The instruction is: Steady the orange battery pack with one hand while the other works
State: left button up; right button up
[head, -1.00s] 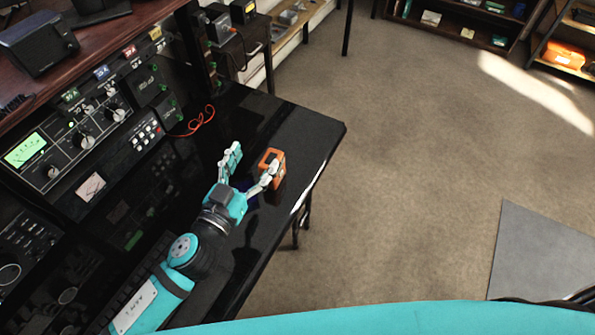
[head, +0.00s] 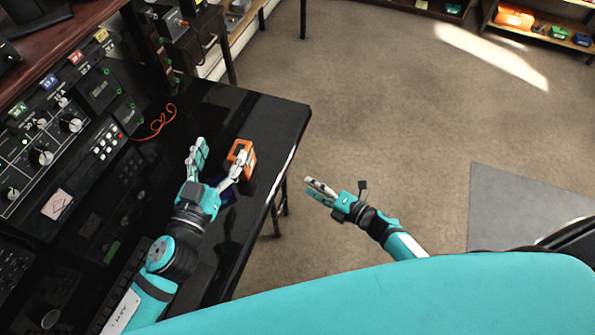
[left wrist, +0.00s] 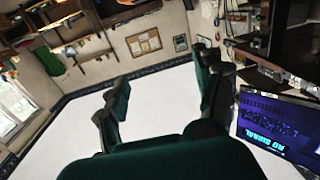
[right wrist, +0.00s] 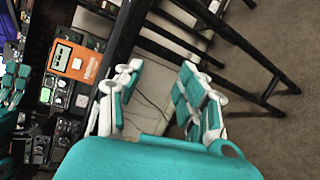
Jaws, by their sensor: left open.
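The orange battery pack (head: 246,147) stands on the black tabletop near its right edge; it also shows in the right wrist view (right wrist: 68,58). My left gripper (head: 222,149) is over the table with its fingers spread. One finger overlaps the pack's near left side in the head view; I cannot tell whether it touches. The left wrist view shows its fingers (left wrist: 160,92) apart with nothing between them. My right gripper (head: 309,186) is off the table's right edge, above the floor. Its fingers (right wrist: 162,68) are apart and empty, with the pack to their left.
The black table (head: 272,118) has clear room behind the pack. A radio panel with knobs (head: 42,150) stands at left, with a red cable (head: 157,122) beside it. A screen reading "NO SIGNAL" (left wrist: 278,130) shows in the left wrist view. Open floor (head: 390,100) lies right.

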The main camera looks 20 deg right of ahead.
pick_arm(q)
send_near(239, 150)
jog(key=x, duration=0.2)
jog(key=shift+w+d, duration=0.2)
jog(key=shift+w, duration=0.1)
jog(key=x, duration=0.6)
jog(key=shift+w+d+f, duration=0.1)
jog(key=shift+w+f, duration=0.1)
jog(key=shift+w, duration=0.05)
jog(key=shift+w+d+r, duration=0.1)
jog(key=shift+w+d, duration=0.15)
jog(key=shift+w, duration=0.1)
pick_arm(e)
jog(key=a+r+n+g+y, duration=0.4)
jog(key=a+r+n+y, duration=0.1)
jog(key=r+n, duration=0.6)
jog(key=shift+s+n+y, duration=0.45)
jog(key=shift+n+y, duration=0.05)
jog(key=shift+n, duration=0.6)
jog(key=shift+a, duration=0.1)
pick_arm(q)
grip_shut()
pick_arm(e)
grip_shut()
